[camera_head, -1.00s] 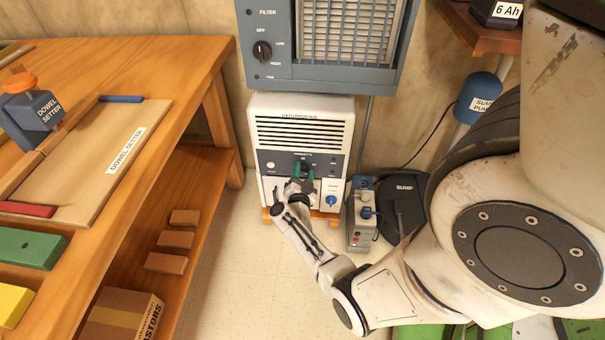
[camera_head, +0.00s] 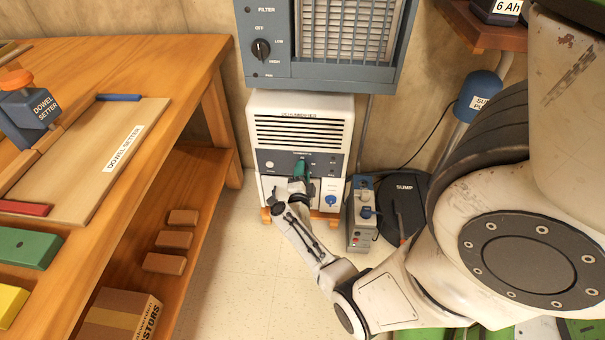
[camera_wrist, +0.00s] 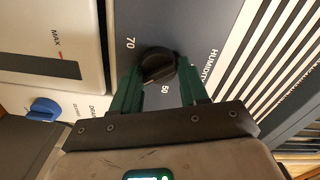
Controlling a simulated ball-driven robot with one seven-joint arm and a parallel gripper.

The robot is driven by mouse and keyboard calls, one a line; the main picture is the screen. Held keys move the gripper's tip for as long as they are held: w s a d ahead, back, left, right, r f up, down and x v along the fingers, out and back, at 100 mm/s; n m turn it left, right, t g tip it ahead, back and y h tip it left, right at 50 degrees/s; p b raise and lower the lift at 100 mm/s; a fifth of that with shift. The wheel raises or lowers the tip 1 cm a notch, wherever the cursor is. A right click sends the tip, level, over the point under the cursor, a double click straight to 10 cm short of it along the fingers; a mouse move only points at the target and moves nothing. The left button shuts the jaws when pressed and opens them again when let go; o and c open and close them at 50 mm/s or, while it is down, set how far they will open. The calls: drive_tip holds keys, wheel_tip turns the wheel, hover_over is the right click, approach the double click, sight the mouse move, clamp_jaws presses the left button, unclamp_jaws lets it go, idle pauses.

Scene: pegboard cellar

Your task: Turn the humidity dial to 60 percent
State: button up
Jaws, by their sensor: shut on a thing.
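The white dehumidifier (camera_head: 345,115) stands on the floor under the filter unit in the head view. In the wrist view its black humidity dial (camera_wrist: 157,62) sits on the grey panel, near the printed marks 70 and 50 and the word HUMIDITY. My gripper (camera_wrist: 158,78) has its two green fingers on either side of the dial, shut on it. In the head view my gripper (camera_head: 301,170) reaches the panel and covers the dial. I cannot clearly tell which mark the dial's pointer faces.
A blue drain knob (camera_wrist: 43,109) is on the same front, below and to the right of the dial in the head view. The filter unit (camera_head: 330,75) hangs above.

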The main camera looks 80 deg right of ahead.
idle(0.3)
drive_tip(key=o, duration=1)
drive_tip(key=shift+o, duration=0.2)
drive_tip(key=s+a+p, duration=0.1)
drive_tip(key=a+p, duration=0.3)
drive_tip(key=a, duration=0.7)
drive_tip(key=shift+d, duration=0.1)
